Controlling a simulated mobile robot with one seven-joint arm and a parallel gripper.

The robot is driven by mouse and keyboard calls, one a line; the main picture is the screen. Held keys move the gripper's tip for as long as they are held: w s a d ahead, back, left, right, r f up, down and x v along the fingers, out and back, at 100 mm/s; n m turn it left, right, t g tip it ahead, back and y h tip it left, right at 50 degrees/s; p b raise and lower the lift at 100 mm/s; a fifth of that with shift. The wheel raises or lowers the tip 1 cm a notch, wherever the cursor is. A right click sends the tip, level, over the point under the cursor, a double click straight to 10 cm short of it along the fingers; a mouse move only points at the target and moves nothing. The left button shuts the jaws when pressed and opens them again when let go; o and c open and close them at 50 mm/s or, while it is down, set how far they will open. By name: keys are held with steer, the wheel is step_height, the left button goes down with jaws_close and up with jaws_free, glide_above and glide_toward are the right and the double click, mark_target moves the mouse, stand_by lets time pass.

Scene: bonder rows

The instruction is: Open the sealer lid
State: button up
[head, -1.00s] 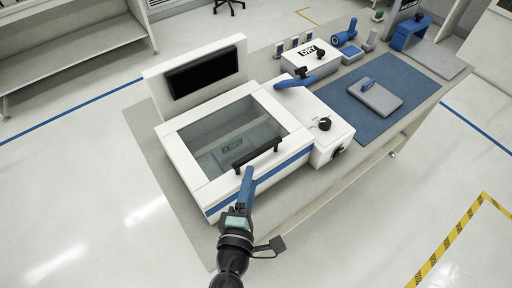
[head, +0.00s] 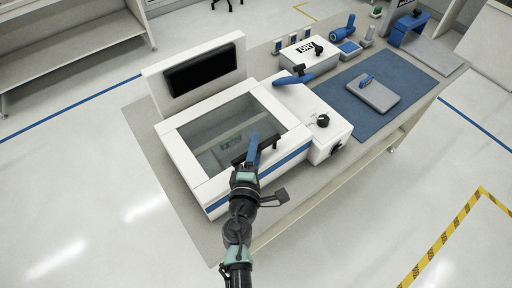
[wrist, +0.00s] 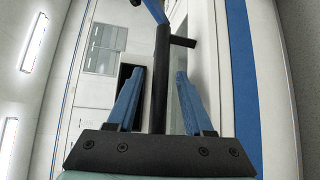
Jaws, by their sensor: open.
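The sealer (head: 205,201) is a white box with a blue stripe on the workbench. Its lid (head: 188,154) is a white frame with a clear window and lies shut. The black handle bar (head: 238,158) runs along the lid's front edge, partly hidden by my gripper. My gripper (head: 256,143) is at the handle from the front, its blue fingers open. In the wrist view my gripper (wrist: 160,72) has one finger on each side of the black handle bar (wrist: 161,88), with gaps showing. I cannot tell whether either finger touches it.
A black screen (head: 202,72) stands behind the lid. A control box with a black knob (head: 322,120) adjoins the sealer on the right. A blue mat (head: 409,96) with a grey plate (head: 373,96) lies farther right. The floor in front is clear.

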jaws_close()
stand_by(1.3)
